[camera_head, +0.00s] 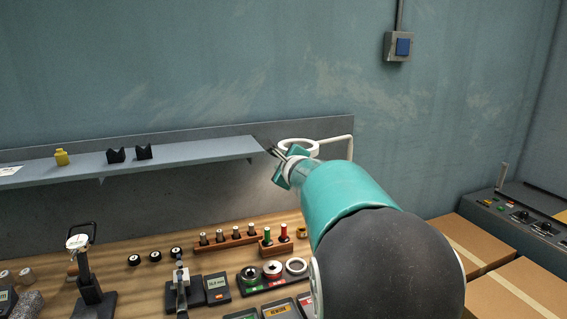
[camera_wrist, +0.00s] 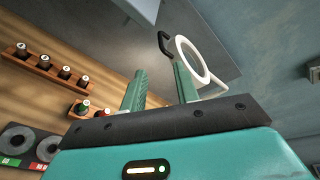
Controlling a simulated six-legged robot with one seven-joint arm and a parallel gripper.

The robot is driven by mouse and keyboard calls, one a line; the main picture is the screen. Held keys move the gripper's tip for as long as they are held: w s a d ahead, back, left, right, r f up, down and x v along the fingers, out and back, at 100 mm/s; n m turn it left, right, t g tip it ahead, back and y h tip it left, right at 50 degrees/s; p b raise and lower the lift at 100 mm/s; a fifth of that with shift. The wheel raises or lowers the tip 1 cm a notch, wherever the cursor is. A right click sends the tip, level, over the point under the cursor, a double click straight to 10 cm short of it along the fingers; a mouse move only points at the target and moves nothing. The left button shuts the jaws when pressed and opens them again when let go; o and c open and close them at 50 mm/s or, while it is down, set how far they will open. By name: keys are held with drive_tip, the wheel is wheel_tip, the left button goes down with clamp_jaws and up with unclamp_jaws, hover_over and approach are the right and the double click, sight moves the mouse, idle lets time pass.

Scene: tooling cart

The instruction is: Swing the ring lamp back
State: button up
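The ring lamp (camera_head: 298,141) is a white ring on a white bent arm (camera_head: 338,138), in front of the wall panel above the bench. In the wrist view the ring (camera_wrist: 203,58) shows at upper right with a black handle (camera_wrist: 164,42) on its left side. My gripper (camera_head: 281,160) is at the near left side of the ring. In the wrist view my gripper (camera_wrist: 160,68) has two teal fingers spread apart with nothing between them. The right finger overlaps the ring's lower left edge in the picture; I cannot tell whether they touch.
A grey shelf (camera_head: 190,152) with a yellow piece (camera_head: 61,157) and two black blocks ends left of my gripper. The wooden bench (camera_head: 140,280) below holds gauges, a plug rack (camera_head: 228,244) and ring gauges. Cardboard boxes (camera_head: 480,245) and a control panel (camera_head: 520,218) stand at right.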

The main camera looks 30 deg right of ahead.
drive_tip(key=shift+d, duration=0.2)
drive_tip(key=c, duration=0.6)
drive_tip(key=s+d+m+y, duration=0.1)
drive_tip(key=d, duration=0.1)
drive_tip(key=s+d+f+m+t, duration=0.1)
drive_tip(key=d, duration=0.2)
drive_tip(key=s+d+f+m+y, duration=0.1)
drive_tip(key=s+d+m, duration=0.1)
drive_tip(key=d, duration=0.1)
drive_tip(key=shift+d+f+t+y, duration=0.2)
drive_tip(key=shift+d+t+y, duration=0.1)
drive_tip(key=shift+t, duration=0.1)
clamp_jaws()
drive_tip(key=s+d+f+m+t+y, duration=0.1)
drive_tip(key=s+d+m+y, duration=0.25)
drive_tip(key=s, duration=0.25)
approach(316, 148)
drive_tip(key=w+a+f, duration=0.2)
drive_tip(key=w+a, duration=0.3)
drive_tip(key=w, duration=0.1)
drive_tip(key=shift+a+f+h, duration=0.15)
drive_tip(key=shift+f+h, duration=0.1)
drive_tip(key=shift+h, duration=0.2)
